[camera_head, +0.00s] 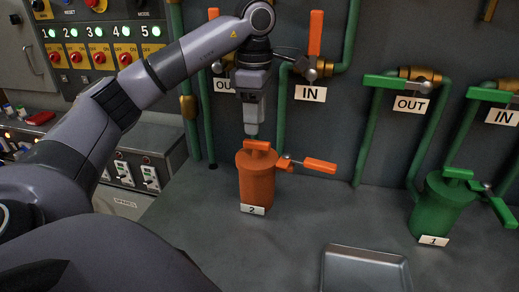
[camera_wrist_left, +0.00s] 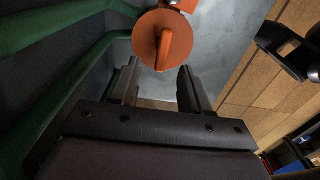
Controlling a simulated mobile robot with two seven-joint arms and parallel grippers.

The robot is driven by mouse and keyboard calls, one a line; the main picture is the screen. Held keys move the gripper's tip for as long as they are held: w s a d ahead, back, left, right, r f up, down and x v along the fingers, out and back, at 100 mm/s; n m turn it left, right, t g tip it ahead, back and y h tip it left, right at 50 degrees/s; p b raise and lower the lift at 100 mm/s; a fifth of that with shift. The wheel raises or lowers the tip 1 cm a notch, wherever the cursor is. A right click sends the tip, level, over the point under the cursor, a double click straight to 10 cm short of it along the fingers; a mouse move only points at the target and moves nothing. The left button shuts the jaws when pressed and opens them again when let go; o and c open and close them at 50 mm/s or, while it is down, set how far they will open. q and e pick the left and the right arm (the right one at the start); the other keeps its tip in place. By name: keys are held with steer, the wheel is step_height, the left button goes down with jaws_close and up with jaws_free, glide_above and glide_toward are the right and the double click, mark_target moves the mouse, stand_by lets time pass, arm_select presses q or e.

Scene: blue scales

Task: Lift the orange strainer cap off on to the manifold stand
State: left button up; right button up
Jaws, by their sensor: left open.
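The orange strainer (camera_head: 256,185) stands upright on the grey manifold stand (camera_head: 300,228), with a plate marked 2 at its foot. Its orange cap (camera_head: 257,152) is seated on top and has a raised bar handle. My left gripper (camera_head: 252,132) points down just above and behind the cap handle. In the left wrist view the cap (camera_wrist_left: 160,38) and its upright bar show beyond the fingertips. My left gripper (camera_wrist_left: 158,75) is open there, with the bar roughly centred between the fingers and nothing held. Whether a finger touches the cap cannot be told. My right gripper is not in view.
An orange lever (camera_head: 320,165) sticks out right of the strainer. A green strainer (camera_head: 438,205) marked 1 stands at the right. A metal tray (camera_head: 365,252) lies at the front. Green pipes (camera_head: 282,110) and valves line the wall behind. A switch panel (camera_head: 105,45) is at the left.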

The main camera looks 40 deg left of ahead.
mark_target(257, 141)
arm_select(q)
steer(key=f, duration=0.6)
steer(key=shift+d+f, duration=0.25)
steer(key=shift+f, duration=0.1)
steer(key=shift+r, duration=0.1)
jaws_close()
